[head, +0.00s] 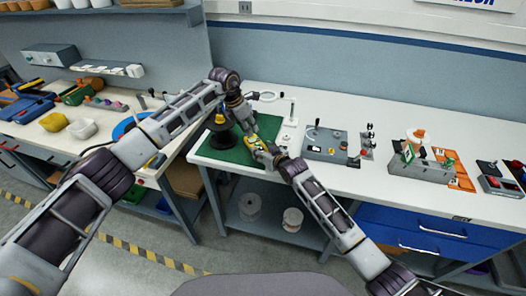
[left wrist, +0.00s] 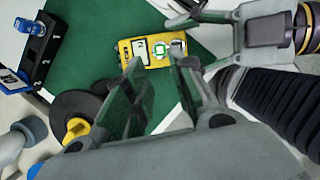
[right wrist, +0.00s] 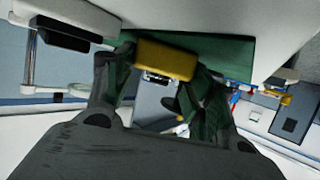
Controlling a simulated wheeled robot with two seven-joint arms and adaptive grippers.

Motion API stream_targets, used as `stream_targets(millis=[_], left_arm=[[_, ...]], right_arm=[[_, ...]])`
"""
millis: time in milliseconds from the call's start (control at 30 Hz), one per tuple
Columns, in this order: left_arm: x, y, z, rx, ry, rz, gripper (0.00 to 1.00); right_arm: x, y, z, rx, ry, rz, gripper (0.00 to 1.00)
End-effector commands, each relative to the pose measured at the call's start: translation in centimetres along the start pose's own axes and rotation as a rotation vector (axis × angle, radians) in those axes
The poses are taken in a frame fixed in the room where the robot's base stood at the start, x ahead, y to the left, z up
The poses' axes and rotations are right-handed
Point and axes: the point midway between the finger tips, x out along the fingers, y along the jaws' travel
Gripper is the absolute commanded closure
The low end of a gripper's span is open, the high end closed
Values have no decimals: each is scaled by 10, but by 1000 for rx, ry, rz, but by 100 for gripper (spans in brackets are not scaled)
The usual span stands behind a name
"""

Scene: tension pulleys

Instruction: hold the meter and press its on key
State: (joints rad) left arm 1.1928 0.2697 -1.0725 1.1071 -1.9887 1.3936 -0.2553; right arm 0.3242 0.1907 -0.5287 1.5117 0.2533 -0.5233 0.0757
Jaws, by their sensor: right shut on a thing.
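The yellow meter (head: 254,142) is above the green mat (head: 222,151) in the head view. In the left wrist view the meter (left wrist: 137,62) shows its face, with a pale display, a green-ringed key area and a dark part at the right. My right gripper (head: 272,152) is shut on the meter's right end. In the right wrist view the yellow meter body (right wrist: 167,60) sits between its fingers. My left gripper (head: 249,127) is over the meter. In the left wrist view its fingers (left wrist: 155,72) are apart, with nothing between them, and the meter lies beyond the tips.
A dark round pulley with a yellow part (left wrist: 78,118) is beside the mat's left side in the left wrist view. A black block with blue parts (left wrist: 38,48) is at its upper left. A grey control box (head: 325,143) stands to the right on the white bench.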

Motion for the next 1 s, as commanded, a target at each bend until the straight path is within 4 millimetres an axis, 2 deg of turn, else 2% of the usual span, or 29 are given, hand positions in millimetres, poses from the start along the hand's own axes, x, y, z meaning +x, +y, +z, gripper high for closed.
stream_targets(millis=[33, 133, 167, 1000], left_arm=[[0, 0, 0, 0, 0, 0, 86], [0, 0, 0, 0, 0, 0, 99], [0, 0, 0, 0, 0, 0, 100], [0, 0, 0, 0, 0, 0, 100]], right_arm=[[0, 0, 0, 0, -1, 0, 80], [0, 0, 0, 0, -1, 0, 80], [0, 0, 0, 0, -1, 0, 80], [0, 0, 0, 0, -1, 0, 80]])
